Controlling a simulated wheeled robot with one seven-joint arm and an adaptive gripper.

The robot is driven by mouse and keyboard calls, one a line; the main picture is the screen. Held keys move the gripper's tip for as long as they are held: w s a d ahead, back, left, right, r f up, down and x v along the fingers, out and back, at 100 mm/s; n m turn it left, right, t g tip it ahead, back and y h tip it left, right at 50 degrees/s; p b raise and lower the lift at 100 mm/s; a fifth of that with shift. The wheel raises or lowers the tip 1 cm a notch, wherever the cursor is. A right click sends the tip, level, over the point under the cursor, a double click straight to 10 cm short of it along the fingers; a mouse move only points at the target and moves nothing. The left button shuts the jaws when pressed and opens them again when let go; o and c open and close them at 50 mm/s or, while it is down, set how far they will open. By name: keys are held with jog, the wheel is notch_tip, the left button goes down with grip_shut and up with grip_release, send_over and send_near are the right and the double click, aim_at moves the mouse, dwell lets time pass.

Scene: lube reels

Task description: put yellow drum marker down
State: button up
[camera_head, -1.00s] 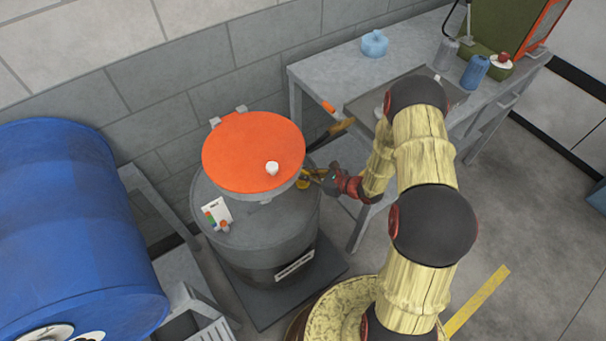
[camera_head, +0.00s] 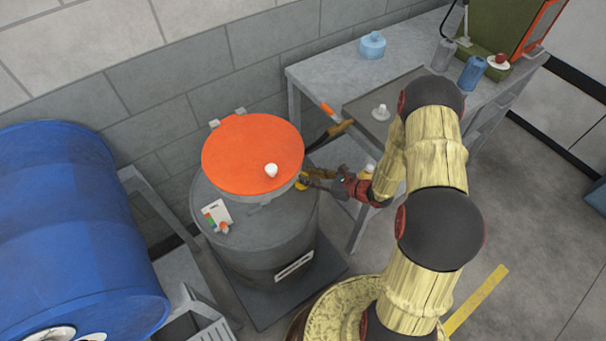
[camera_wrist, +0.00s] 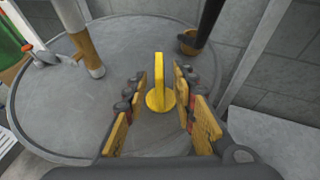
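The yellow drum marker (camera_wrist: 159,92) stands upright on the grey drum top (camera_wrist: 70,115), a round base with a flat upright tab. My gripper (camera_wrist: 160,84) is open in the wrist view, one finger on each side of the marker with gaps between. In the head view my gripper (camera_head: 322,178) is low at the right edge of the grey drum (camera_head: 255,235), and the marker (camera_head: 302,184) is a small, partly hidden yellow patch at its tips.
An orange lid (camera_head: 248,150) with a white knob hangs over the drum's back. A white card (camera_head: 217,214) lies on the drum. A brown-handled tool (camera_head: 340,128) is behind my gripper. A blue barrel (camera_head: 70,220) is at left, a workbench (camera_head: 325,75) at right.

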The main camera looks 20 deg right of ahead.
jog(key=p+v, duration=0.1)
jog(key=v, duration=0.7)
jog(key=shift+s, duration=0.15)
jog(key=shift+d, duration=0.1)
jog(key=s+a+n+g+y, duration=0.2)
jog(key=s+a+n+g, duration=0.15)
jog(key=s, duration=0.25)
jog(key=s+a+r+n+g+h, duration=0.2)
jog(key=s+a+r+n+g, duration=0.1)
jog(key=s+r+n+g, duration=0.55)
jog(key=s+d+r+n+t+h, duration=0.2)
jog(key=s+r+n+h, duration=0.15)
jog(key=r+n, duration=0.4)
jog(key=s+d+r+n+t+h, duration=0.1)
jog(key=s+d+r+n+h, duration=0.3)
jog(key=r, duration=0.7)
jog(key=a+r+n+t+h, duration=0.1)
jog(key=a+r+n+t, duration=0.3)
jog(key=r, duration=0.7)
jog(key=a, duration=0.2)
jog(key=shift+w+a, duration=0.2)
jog(key=shift+a, duration=0.15)
